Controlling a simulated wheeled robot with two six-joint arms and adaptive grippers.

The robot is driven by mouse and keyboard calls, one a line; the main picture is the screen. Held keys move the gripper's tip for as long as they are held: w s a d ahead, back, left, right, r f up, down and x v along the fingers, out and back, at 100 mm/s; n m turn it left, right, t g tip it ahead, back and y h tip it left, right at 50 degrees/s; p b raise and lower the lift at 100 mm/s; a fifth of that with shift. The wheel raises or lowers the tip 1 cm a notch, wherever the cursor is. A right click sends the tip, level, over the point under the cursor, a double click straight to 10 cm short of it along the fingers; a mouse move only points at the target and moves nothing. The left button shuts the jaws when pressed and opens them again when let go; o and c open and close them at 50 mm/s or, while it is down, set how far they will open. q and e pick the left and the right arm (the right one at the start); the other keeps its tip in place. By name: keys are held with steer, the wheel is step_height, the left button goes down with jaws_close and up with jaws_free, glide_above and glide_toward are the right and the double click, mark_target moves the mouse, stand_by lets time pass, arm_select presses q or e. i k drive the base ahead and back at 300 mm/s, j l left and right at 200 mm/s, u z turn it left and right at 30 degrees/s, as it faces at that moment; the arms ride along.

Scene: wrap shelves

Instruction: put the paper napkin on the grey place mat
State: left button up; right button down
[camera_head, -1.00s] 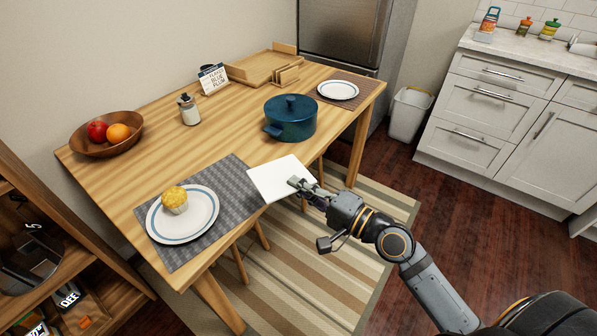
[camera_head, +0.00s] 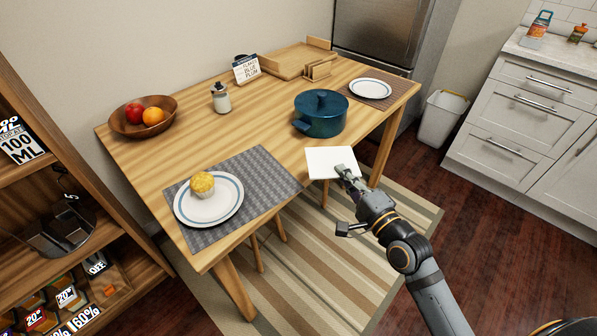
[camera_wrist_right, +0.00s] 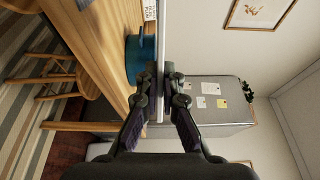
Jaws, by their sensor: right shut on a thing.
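The white square paper napkin (camera_head: 328,162) is held flat by my right gripper (camera_head: 343,172), at the table's front edge and to the right of the grey place mat. In the right wrist view the napkin (camera_wrist_right: 161,50) shows edge-on between the two fingers (camera_wrist_right: 160,90), which are shut on it. The grey woven place mat (camera_head: 264,165) lies at the table's near left end. A white plate with a blue ring (camera_head: 225,207) and a yellow-topped muffin (camera_head: 202,185) sits on the mat's left part. My left gripper is not in view.
A blue lidded pot (camera_head: 321,118) stands behind the napkin, and it also shows in the right wrist view (camera_wrist_right: 140,55). A wooden fruit bowl (camera_head: 143,122), a shaker (camera_head: 221,98), a sign (camera_head: 246,69) and a wooden tray (camera_head: 290,62) stand farther back. The mat's right part is bare.

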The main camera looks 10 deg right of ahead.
mark_target(266, 180)
steer(key=i+j+z, duration=0.1)
steer(key=j+z, duration=0.2)
steer(key=j, duration=0.55)
steer(key=j+z, duration=0.3)
steer(key=j, duration=0.6)
